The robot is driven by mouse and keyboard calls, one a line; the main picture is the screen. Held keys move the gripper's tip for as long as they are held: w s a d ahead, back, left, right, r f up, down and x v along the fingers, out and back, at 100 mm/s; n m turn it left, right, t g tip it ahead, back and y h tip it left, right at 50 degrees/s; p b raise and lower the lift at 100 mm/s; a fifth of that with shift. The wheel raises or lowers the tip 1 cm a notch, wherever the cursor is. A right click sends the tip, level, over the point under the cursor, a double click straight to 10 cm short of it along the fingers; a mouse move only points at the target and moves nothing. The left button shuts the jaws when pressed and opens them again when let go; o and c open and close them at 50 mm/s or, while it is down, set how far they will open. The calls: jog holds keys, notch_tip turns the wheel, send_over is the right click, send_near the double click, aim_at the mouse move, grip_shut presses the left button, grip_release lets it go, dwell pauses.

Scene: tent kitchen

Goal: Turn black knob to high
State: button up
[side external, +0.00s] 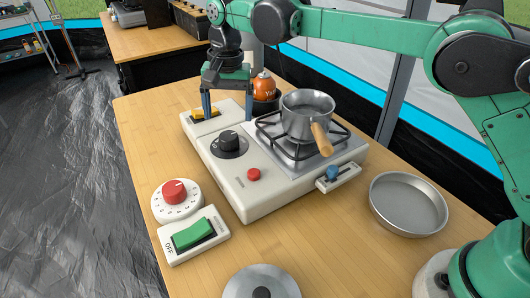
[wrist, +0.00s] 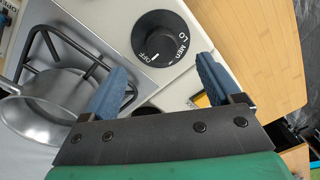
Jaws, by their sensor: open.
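The black knob (side external: 229,140) sits on a dark round dial on the white stove unit, left of the burner. In the wrist view the black knob (wrist: 157,34) is ahead of my fingers, with OFF and MED labels on its dial; a small white mark seems to lie near OFF. My gripper (side external: 228,112) is open and empty, pointing down behind and above the knob. Its two blue fingers also show in the wrist view (wrist: 162,70), spread apart, with the knob beyond their tips. I see no contact with the knob.
A saucepan (side external: 307,115) stands on the burner grate right of the knob. A red button (side external: 253,174), a blue slider (side external: 333,172), a yellow switch (side external: 205,112) and an orange container (side external: 264,86) are close by. A red dial (side external: 175,191), green switch (side external: 193,233) and empty pan (side external: 408,204) lie nearer.

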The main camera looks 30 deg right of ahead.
aim_at(229, 136)
jog(key=f, duration=0.5)
jog(key=shift+a+f, duration=0.2)
jog(key=shift+f, duration=0.1)
jog(key=shift+c, duration=0.2)
grip_shut()
